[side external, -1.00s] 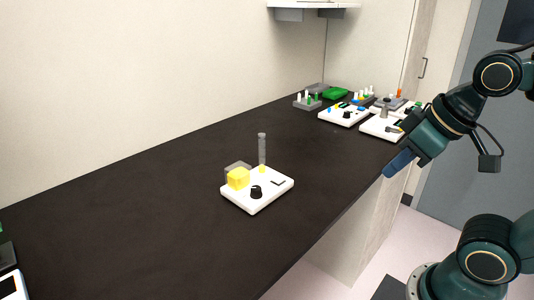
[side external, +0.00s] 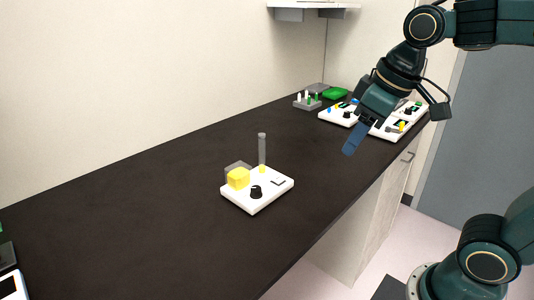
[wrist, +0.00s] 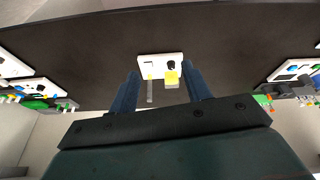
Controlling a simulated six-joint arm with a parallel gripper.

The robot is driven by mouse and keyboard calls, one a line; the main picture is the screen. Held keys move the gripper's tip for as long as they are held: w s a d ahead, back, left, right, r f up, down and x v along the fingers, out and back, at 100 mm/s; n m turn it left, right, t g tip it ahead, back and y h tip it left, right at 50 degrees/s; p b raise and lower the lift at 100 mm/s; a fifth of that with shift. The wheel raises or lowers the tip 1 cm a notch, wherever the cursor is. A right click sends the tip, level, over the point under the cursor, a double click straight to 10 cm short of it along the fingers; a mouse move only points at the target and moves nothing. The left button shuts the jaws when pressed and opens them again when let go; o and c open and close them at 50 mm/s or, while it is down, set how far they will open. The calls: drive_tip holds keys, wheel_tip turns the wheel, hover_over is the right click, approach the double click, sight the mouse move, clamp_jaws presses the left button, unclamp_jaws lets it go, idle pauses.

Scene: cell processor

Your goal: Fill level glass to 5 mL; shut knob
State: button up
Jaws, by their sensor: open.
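The cell processor is a white base plate (side external: 262,200) on the dark counter. On it stand a clear upright level glass (side external: 262,148) with some yellow at its foot, a black knob (side external: 256,192) and a clear box holding a yellow block of liquid (side external: 238,178). The knob (wrist: 171,65), level glass (wrist: 150,92) and yellow box (wrist: 171,78) also show in the wrist view, between my fingers. The exact fill level is too small to read. My gripper (side external: 354,138) is open and empty, above the counter, to the right of and well away from the plate. It also shows in the wrist view (wrist: 163,77).
Other white device boards (side external: 343,115) and a rack of small tubes (side external: 307,101) stand at the counter's far right. A dark device (side external: 8,255) is at the near left edge. The counter (side external: 130,215) around the plate is clear.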

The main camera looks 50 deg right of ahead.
drive_tip(key=w+a+n+g, duration=0.2)
drive_tip(key=w+n, duration=0.1)
drive_tip(key=w, duration=1)
drive_tip(key=n+g, duration=0.2)
hover_over(256, 188)
wheel_tip(256, 188, down, 7)
drive_tip(key=shift+f, duration=0.1)
wheel_tip(256, 188, down, 14)
drive_tip(key=shift+r, duration=0.15)
drive_tip(key=shift+c, duration=0.4)
